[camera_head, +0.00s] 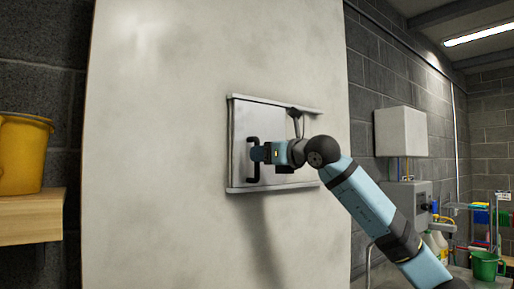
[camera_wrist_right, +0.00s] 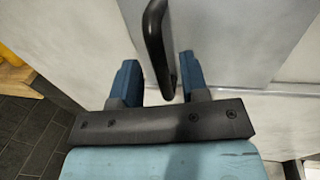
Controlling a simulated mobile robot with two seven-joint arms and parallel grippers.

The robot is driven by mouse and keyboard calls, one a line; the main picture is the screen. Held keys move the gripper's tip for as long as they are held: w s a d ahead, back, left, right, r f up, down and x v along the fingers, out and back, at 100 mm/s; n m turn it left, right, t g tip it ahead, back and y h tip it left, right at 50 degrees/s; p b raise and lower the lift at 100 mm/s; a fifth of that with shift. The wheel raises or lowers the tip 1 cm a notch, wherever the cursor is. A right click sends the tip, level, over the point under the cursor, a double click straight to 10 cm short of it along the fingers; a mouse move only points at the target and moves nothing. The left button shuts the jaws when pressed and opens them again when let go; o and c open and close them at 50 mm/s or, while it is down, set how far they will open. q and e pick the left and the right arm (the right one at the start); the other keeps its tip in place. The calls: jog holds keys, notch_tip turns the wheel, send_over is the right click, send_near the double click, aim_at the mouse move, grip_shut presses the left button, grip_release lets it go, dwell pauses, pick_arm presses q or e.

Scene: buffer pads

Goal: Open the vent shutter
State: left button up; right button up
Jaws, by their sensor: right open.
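The vent shutter (camera_head: 243,125) is a flat grey panel between an upper and a lower rail on a large pale wall board. It carries a black vertical bar handle (camera_head: 253,176) near its left side. My right gripper (camera_head: 259,153) is at the handle, in front of the panel. In the right wrist view, the handle (camera_wrist_right: 154,40) reaches down between the two blue fingers of my open gripper (camera_wrist_right: 158,80). The fingers stand on either side of it with gaps, not clamped. My right wrist hides part of the shutter's right side. My left gripper is not in view.
The pale board (camera_head: 165,120) around the shutter is bare. At left, a yellow bucket (camera_head: 22,153) stands on a wooden shelf (camera_head: 30,217). At right are a white wall box (camera_head: 400,132), bottles and a green bucket (camera_head: 485,266).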

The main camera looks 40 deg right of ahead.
jog(key=shift+w+a, duration=0.1)
jog(key=shift+w, duration=1.1)
grip_shut()
jog(key=s+d+b, duration=0.1)
jog(key=d, duration=1.2)
jog(key=shift+s+d, duration=0.2)
jog(key=shift+s, duration=0.1)
grip_release()
